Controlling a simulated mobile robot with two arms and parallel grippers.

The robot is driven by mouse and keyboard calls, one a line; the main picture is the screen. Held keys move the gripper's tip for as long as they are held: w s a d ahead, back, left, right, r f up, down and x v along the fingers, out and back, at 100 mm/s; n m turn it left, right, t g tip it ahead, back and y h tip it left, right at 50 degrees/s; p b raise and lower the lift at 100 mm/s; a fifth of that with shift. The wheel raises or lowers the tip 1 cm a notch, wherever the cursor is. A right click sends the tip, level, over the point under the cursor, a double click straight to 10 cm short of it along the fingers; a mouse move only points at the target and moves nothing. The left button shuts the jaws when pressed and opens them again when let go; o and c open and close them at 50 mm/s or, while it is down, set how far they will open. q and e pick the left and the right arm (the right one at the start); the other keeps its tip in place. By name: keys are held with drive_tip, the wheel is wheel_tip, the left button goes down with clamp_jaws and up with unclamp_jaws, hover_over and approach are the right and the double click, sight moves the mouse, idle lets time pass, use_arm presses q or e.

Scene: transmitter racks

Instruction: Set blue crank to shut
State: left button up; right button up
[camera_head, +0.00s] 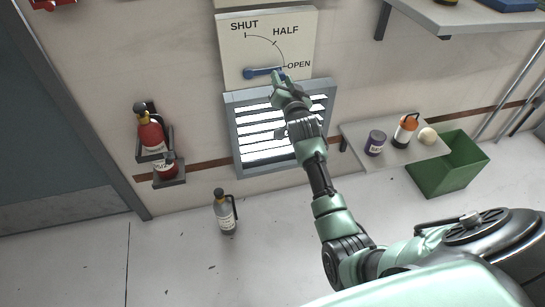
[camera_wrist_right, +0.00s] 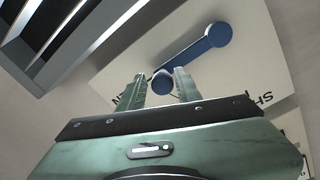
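The blue crank (camera_head: 262,71) is mounted on a pale panel (camera_head: 239,52) marked SHUT, HALF and OPEN along an arc. Its round hub is at the left and its arm points right, at the OPEN mark. My right gripper (camera_head: 281,77) is at the crank's handle end. In the right wrist view, the blue crank (camera_wrist_right: 190,57) runs from its hub down to a round knob. The knob lies between the two spread fingers of my right gripper (camera_wrist_right: 162,88), with a small gap at the left finger. My left gripper is not in view.
A louvred vent (camera_head: 230,118) is directly below the panel. A shelf (camera_head: 352,130) with small containers and a green bin (camera_head: 447,178) are at the right.

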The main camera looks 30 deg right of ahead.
drive_tip(key=p+v, duration=0.1)
drive_tip(key=v, duration=0.5)
drive_tip(key=s+a+f+n+g+y+p, duration=0.1)
drive_tip(key=s+a+f+p, duration=0.3)
drive_tip(key=f, duration=0.5)
drive_tip(key=s+a+f+n+g+y+p, duration=0.2)
drive_tip(key=s+a+f+n+g+p, duration=0.1)
drive_tip(key=f, duration=0.6)
drive_tip(key=shift+s+a+f+n+g+y+p, duration=0.4)
drive_tip(key=shift+g+p, duration=0.3)
drive_tip(key=shift+p, duration=0.45)
drive_tip(key=shift+r, duration=0.15)
